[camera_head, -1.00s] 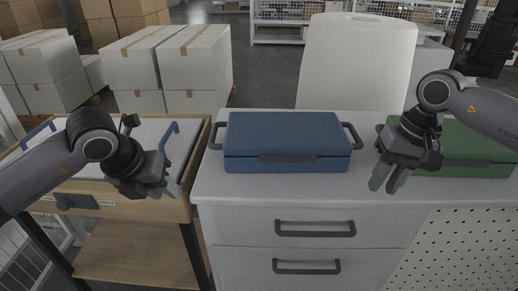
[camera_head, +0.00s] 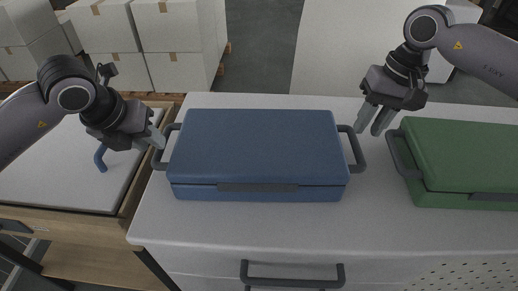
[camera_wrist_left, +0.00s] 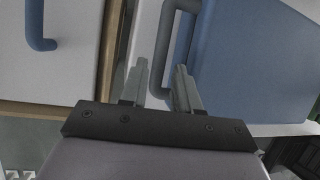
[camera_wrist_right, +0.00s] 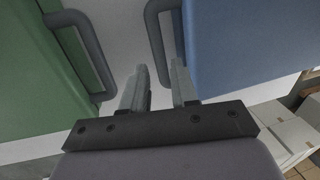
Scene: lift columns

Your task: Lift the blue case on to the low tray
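The blue case (camera_head: 258,145) lies flat and closed on the white drawer counter (camera_head: 300,228), with a dark grey handle at each end. My left gripper (camera_head: 154,140) is above its left handle (camera_head: 165,148); in the left wrist view the open fingers (camera_wrist_left: 161,80) point toward that handle (camera_wrist_left: 178,45). My right gripper (camera_head: 377,120) is up and right of the right handle (camera_head: 352,148); in the right wrist view its open fingers (camera_wrist_right: 158,85) are empty, near the handle (camera_wrist_right: 160,40). The low white tray (camera_head: 70,165) with blue handles (camera_head: 100,156) is left of the counter.
A green case (camera_head: 465,160) lies on the counter to the right, its handle (camera_head: 403,155) close to my right gripper. A wooden frame (camera_head: 135,190) edges the tray. White boxes (camera_head: 175,50) stand behind. The tray's visible top is bare.

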